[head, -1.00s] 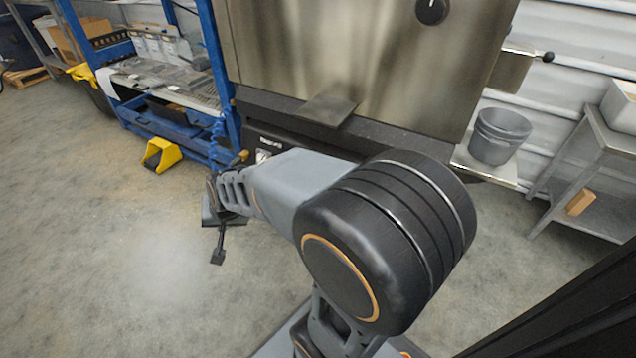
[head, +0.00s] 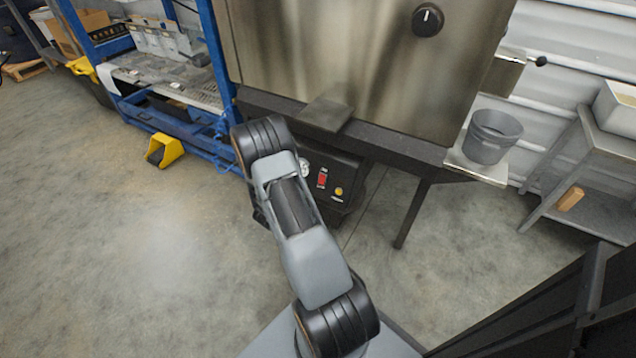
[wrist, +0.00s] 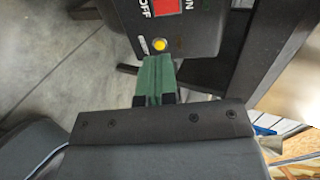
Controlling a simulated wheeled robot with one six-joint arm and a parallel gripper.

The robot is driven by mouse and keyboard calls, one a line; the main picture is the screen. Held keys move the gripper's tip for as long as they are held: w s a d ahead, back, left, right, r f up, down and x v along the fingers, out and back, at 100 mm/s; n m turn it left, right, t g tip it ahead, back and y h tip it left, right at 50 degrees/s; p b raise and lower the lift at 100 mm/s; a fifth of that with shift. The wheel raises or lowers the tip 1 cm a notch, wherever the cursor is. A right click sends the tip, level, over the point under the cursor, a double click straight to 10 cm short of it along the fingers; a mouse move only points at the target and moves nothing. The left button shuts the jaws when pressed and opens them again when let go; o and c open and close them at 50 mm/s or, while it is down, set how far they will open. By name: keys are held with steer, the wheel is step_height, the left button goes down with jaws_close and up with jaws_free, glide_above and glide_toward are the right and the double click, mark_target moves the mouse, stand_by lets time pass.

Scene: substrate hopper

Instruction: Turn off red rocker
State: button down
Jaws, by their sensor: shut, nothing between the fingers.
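The red rocker (head: 322,178) sits on the front of a black control box (head: 347,172) under the steel hopper. It also shows at the top edge of the wrist view (wrist: 168,7), partly cut off, with OFF and ON lettering beside it. A yellow button (wrist: 160,44) is on the same panel, close to my fingertips. My gripper (wrist: 156,62) is shut and empty, its green fingers together and pointing toward the panel near the yellow button. I cannot tell whether they touch it. In the head view my arm hides the gripper.
A round gauge (head: 304,168) is on the panel left of the rocker. A steel flap (head: 325,114) juts out above the box. A black frame leg (head: 412,215) stands to the right. A blue rack (head: 215,100) is at left. Open floor lies in front.

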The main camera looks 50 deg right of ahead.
mark_target(321, 180)
steer(key=b+x, duration=0.4)
steer(key=x, duration=0.8)
steer(key=shift+d+f, duration=0.1)
steer(key=shift+f, duration=0.05)
steer(key=shift+b+x, duration=0.3)
steer(key=shift+x, duration=0.55)
steer(key=shift+d+f+b, duration=0.25)
steer(key=shift+b, duration=0.35)
steer(key=shift+r+p, duration=0.25)
steer(key=shift+p, duration=0.05)
steer(key=shift+r, duration=0.2)
